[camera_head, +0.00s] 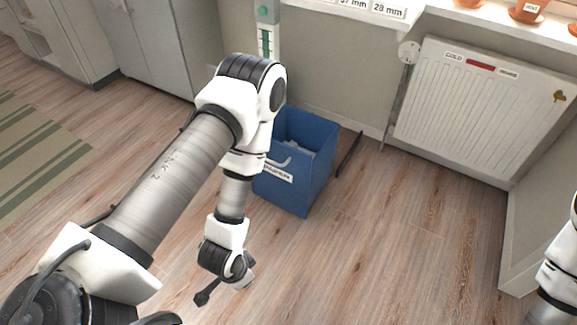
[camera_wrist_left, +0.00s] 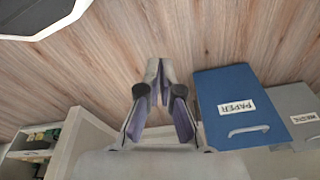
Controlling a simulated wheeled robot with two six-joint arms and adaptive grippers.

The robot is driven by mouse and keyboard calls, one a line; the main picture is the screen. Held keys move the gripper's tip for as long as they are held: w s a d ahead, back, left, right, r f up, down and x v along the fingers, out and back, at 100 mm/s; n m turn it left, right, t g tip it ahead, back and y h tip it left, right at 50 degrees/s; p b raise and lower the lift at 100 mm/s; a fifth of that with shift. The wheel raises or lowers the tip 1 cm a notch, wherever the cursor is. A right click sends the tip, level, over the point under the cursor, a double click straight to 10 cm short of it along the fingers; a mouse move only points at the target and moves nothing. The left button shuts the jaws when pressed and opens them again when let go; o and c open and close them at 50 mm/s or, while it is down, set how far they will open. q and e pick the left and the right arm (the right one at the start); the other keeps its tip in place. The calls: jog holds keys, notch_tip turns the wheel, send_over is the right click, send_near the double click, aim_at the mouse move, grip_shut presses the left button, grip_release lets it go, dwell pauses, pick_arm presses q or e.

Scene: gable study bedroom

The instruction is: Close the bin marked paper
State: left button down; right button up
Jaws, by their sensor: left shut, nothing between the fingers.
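A blue bin (camera_head: 318,178) stands on the floor in the middle of the head view, its top open with pale contents inside. A pale handle and a white label are on its front; my left arm hides its left side. In the left wrist view, a blue front (camera_wrist_left: 222,82) carries a label reading PAPER and a pale handle. My left gripper (camera_head: 206,296) is lower and in front of the bin, apart from it. In the left wrist view its fingers (camera_wrist_left: 158,70) are shut and empty beside the blue front. My right gripper is out of view.
A grey front (camera_wrist_left: 287,98) with a label and handle stands beside the blue one. A white radiator (camera_head: 455,105) hangs on the right wall. A dark thin bar (camera_head: 349,153) is right of the bin. Wooden floor (camera_head: 400,250) is clear in front. A striped rug (camera_head: 40,150) lies left.

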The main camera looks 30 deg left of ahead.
pick_arm(q)
jog(key=w+m+t+h+b, duration=0.15)
jog(key=w+m+t, duration=0.45)
jog(key=w, duration=0.6)
jog(key=m+t+b, duration=0.9)
jog(key=t+b, duration=0.1)
jog(key=b, duration=1.1)
send_near(298, 153)
jog(key=w+b, duration=0.4)
jog(key=w+d+b, duration=0.1)
jog(key=w+b, duration=0.1)
jog(key=b, duration=0.1)
jog(key=shift+w+f, duration=0.2)
jog(key=shift+w, duration=0.2)
jog(key=shift+w+r, duration=0.15)
jog(key=shift+w, duration=0.05)
